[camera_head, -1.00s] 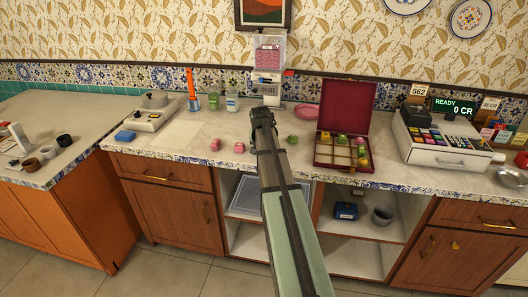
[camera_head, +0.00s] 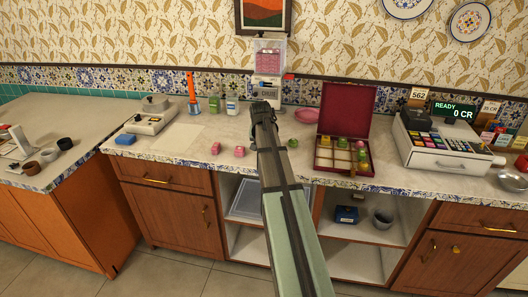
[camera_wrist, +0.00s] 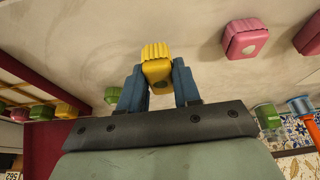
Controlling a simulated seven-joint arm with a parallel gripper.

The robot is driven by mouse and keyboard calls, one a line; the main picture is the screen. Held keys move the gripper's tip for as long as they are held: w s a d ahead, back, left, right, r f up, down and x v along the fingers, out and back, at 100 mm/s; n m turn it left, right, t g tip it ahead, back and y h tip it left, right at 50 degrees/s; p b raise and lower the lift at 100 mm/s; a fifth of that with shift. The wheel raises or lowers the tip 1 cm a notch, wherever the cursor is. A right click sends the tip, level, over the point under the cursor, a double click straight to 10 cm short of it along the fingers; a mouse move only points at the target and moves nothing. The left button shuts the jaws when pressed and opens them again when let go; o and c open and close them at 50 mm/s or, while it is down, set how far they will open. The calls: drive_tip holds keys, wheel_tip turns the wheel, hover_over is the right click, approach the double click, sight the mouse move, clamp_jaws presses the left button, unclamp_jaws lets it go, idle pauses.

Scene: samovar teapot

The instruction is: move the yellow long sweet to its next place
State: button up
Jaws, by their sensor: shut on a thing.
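In the wrist view my gripper (camera_wrist: 159,85) is shut on the yellow sweet (camera_wrist: 156,65), a ridged block between the two blue fingers. In the head view my gripper (camera_head: 262,108) is above the counter, left of the open box, and hides the sweet it holds. The dark red box (camera_head: 318,168) has its lid up and is divided into compartments. Several green and yellow sweets sit in it, with other compartments empty.
A cash register (camera_head: 440,145) is right of the box. The counter's front left is mostly clear.

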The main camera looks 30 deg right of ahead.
wheel_tip(320, 180, up, 6)
drive_tip(key=shift+r, duration=0.2)
drive_tip(key=shift+d+r, duration=0.1)
drive_tip(key=s+d+m, duration=0.1)
drive_tip(key=s+d, duration=0.5)
drive_tip(key=d, duration=0.3)
drive_tip(key=s+d+m+g+h, duration=0.1)
drive_tip(key=s+d+m, duration=0.1)
drive_tip(key=s+d, duration=0.65)
drive_tip(key=s+d+m, duration=0.1)
drive_tip(key=s+d, duration=0.4)
drive_tip(key=d, duration=0.6)
drive_tip(key=n, duration=0.3)
approach(342, 154)
drive_tip(key=shift+t+y, duration=0.4)
drive_tip(key=shift+s+d+x, duration=0.1)
drive_tip(key=shift+s+x, duration=0.05)
drive_tip(key=shift+x, duration=0.85)
drive_tip(key=shift+s+d+x, duration=0.15)
drive_tip(key=shift+x, duration=0.8)
drive_tip(key=shift+s+d+x, duration=0.1)
drive_tip(key=shift+s+x, duration=0.05)
drive_tip(key=shift+x, duration=0.85)
drive_tip(key=o, duration=0.7)
drive_tip(key=shift+o, duration=0.2)
